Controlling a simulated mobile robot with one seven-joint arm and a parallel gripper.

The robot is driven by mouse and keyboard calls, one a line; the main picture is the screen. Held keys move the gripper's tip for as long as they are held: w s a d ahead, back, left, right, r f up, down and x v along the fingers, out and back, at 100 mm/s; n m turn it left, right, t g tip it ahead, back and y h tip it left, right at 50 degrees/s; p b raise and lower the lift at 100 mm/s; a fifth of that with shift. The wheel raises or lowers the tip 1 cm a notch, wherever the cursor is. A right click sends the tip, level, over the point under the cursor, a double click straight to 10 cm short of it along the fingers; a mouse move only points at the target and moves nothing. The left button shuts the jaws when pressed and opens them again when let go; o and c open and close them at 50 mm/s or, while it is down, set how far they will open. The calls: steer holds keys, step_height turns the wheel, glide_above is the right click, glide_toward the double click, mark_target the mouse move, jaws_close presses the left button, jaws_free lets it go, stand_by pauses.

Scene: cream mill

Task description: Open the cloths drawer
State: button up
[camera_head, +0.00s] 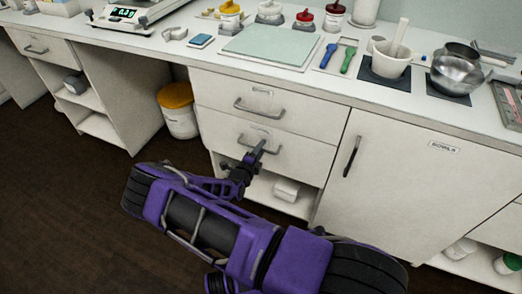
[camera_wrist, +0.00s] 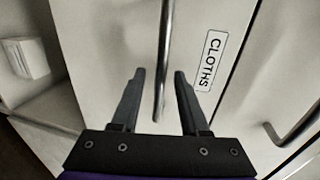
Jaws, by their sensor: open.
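The cloths drawer (camera_head: 300,158) is the lower of two white drawers under the counter and looks shut. In the wrist view its front (camera_wrist: 110,35) carries a label reading CLOTHS (camera_wrist: 209,62). Its metal bar handle (camera_wrist: 166,45) runs between my two fingers in the picture; I cannot tell whether they touch it or how deep they reach. My gripper (camera_head: 260,147) is at the drawer front and hides part of the handle in the head view. It also shows in the wrist view (camera_wrist: 159,75), with its dark fingers apart and nothing gripped.
The upper drawer (camera_head: 310,117) with its own handle is just above and looks shut. A cupboard door (camera_head: 410,180) is at the right. An open shelf holding a white block (camera_head: 286,190) lies below. A yellow-lidded bin (camera_head: 178,110) stands at the left. Dark floor is clear at the left.

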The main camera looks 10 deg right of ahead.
steer(key=shift+w+d, duration=0.1)
steer(key=shift+w, duration=0.05)
steer(key=shift+c, duration=0.3)
jaws_close()
stand_by(1.1)
